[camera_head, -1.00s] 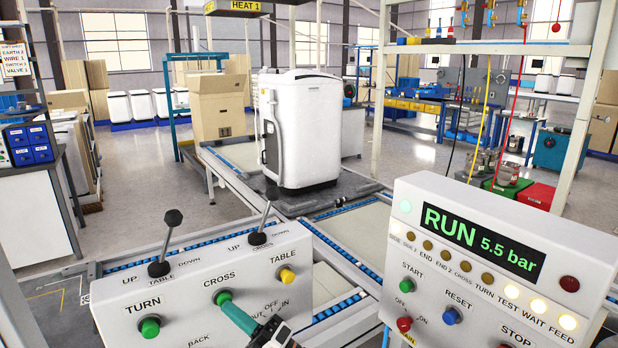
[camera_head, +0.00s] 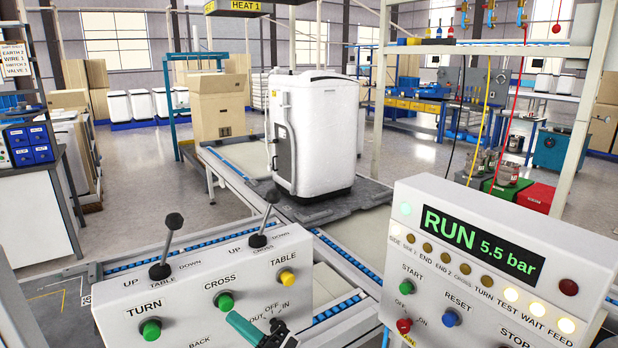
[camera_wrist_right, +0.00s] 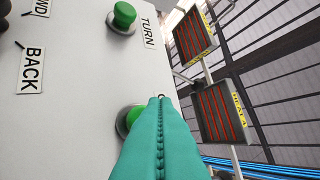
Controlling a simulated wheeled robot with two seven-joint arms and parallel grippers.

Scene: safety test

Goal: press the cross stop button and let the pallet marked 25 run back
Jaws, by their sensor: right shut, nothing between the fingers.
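The green button under the CROSS label (camera_head: 224,301) is on the left control box. My right gripper (camera_head: 234,319) has its teal fingers shut and empty, with the tips just below and in front of that button. In the right wrist view the shut fingers (camera_wrist_right: 160,105) partly hide the green CROSS button (camera_wrist_right: 130,116); whether they touch it I cannot tell. A white appliance (camera_head: 318,140) stands upright on a dark pallet (camera_head: 310,211) at the conveyor crossing. No number is readable on the pallet. My left gripper is not in view.
The left box also has a green TURN button (camera_head: 151,329), a yellow TABLE button (camera_head: 287,278) and two levers (camera_head: 165,250). The right box has a display (camera_head: 480,245) reading RUN 5.5 bar, a blue RESET button (camera_head: 451,317) and a red knob (camera_head: 404,325).

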